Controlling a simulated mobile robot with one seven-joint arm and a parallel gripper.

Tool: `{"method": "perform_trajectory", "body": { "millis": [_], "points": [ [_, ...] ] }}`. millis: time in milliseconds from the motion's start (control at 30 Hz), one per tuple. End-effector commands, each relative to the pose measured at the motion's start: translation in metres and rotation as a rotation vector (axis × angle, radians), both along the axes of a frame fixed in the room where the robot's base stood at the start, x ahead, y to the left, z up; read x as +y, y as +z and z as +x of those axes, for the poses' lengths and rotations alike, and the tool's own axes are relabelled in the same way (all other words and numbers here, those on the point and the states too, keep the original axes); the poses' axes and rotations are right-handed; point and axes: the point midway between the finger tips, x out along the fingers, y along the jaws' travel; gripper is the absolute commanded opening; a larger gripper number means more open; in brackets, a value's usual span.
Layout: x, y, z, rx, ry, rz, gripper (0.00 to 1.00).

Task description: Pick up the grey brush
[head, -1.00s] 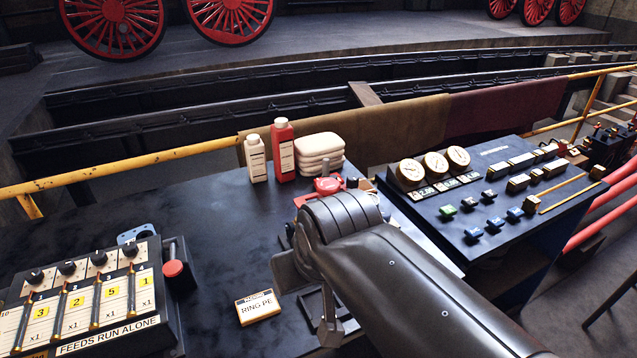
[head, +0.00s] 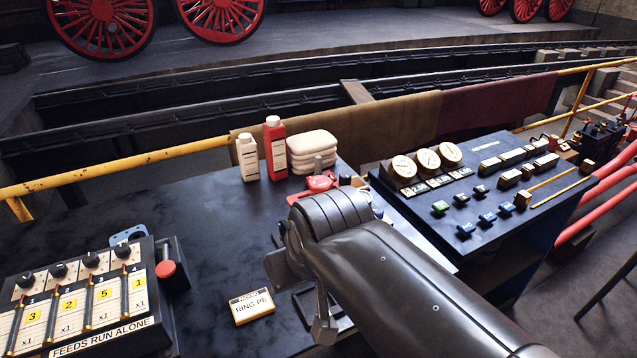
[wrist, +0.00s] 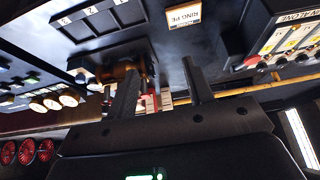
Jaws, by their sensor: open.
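I cannot make out a grey brush in either view; my arm covers part of the dark bench (head: 215,225) in the head view. My gripper (head: 298,292) is over the right part of this bench, its fingers apart and pointing down. In the wrist view my gripper (wrist: 162,85) shows two separate dark fingers with nothing held between them. A dark open frame (wrist: 92,22) lies on the bench near the fingers and is partly hidden by the arm in the head view.
A "RING PE" block (head: 252,307) lies left of my gripper. A lever box (head: 85,300) stands at left. A white bottle (head: 248,158), red bottle (head: 275,150), folded cloths (head: 312,150) and red valve (head: 321,182) stand behind. A gauge console (head: 480,190) is at right.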

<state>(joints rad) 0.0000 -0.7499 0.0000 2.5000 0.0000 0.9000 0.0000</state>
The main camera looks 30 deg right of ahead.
Motion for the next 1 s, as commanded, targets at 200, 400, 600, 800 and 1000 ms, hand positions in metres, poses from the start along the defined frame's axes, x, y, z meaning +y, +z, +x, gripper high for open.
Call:
{"method": "perform_trajectory", "body": {
  "millis": [200, 400, 600, 800, 1000],
  "points": [
    [0.000, 0.000, 0.000, 0.000, 0.000, 0.000, 0.45],
    [-0.005, 0.010, 0.018, 0.006, -0.023, 0.000, 0.45],
    [-0.022, 0.036, 0.075, 0.024, -0.092, 0.002, 0.45],
    [-0.048, 0.052, 0.142, 0.041, -0.168, 0.002, 0.45],
    [-0.082, 0.054, 0.209, 0.057, -0.244, 0.006, 0.45]
  ]
}}
